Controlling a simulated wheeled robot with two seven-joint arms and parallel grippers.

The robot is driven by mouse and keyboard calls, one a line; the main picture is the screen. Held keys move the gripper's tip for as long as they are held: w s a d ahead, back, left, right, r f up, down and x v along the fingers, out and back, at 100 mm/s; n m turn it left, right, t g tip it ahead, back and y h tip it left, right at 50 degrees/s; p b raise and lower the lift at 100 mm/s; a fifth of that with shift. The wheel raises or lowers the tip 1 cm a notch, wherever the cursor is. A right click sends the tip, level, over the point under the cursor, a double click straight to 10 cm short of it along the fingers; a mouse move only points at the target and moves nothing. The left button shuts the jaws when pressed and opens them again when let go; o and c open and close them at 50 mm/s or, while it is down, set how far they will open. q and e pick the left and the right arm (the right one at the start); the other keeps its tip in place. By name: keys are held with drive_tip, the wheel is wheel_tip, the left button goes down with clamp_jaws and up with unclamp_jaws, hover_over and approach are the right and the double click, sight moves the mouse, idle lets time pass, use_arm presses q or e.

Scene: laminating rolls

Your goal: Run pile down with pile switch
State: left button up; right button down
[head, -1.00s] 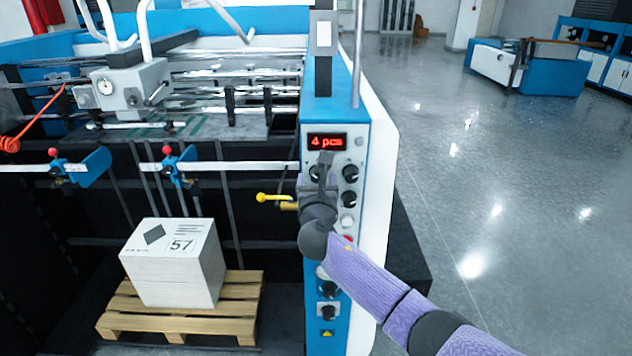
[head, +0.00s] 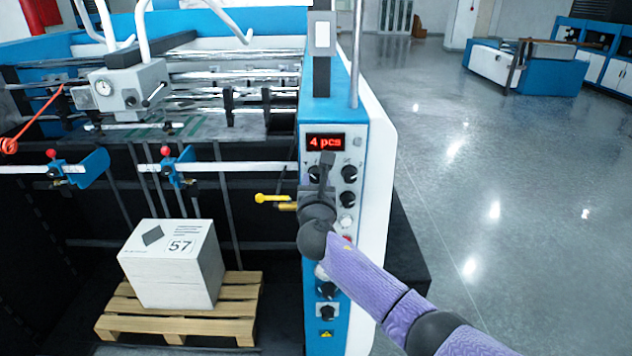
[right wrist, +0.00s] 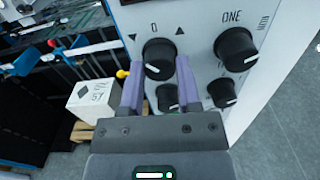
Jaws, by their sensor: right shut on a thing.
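The pile switch, a black round knob (right wrist: 158,58) marked with a down arrow, 0 and an up arrow, sits between the purple fingers of my right gripper (right wrist: 160,88) in the right wrist view. The gripper is shut on it. A white mark shows low on the knob's face. In the head view my right gripper (head: 326,165) is at the panel (head: 334,130), just below the red "4 pcs" display (head: 325,142), and the arm hides part of the panel. The pile, a white stack (head: 170,280) marked 57, rests on a wooden pallet (head: 240,310). My left gripper is not in view.
Other black knobs (head: 349,172) lie close to the right of the gripper. A yellow-ended lever (head: 272,198) sticks out to the left of the panel. Blue clamps with red knobs (head: 178,165) stand above the pile. The floor (head: 500,200) to the right is clear.

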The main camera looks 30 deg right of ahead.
drive_tip(key=m, duration=0.4)
drive_tip(key=shift+f+b, duration=0.1)
drive_tip(key=shift+b, duration=0.3)
drive_tip(key=shift+m+b, duration=0.45)
drive_tip(key=shift+m, duration=1.75)
drive_tip(key=shift+c, duration=1.5)
unclamp_jaws()
drive_tip(key=shift+a, duration=0.1)
drive_tip(key=v, duration=0.9)
drive_tip(key=shift+s, duration=0.4)
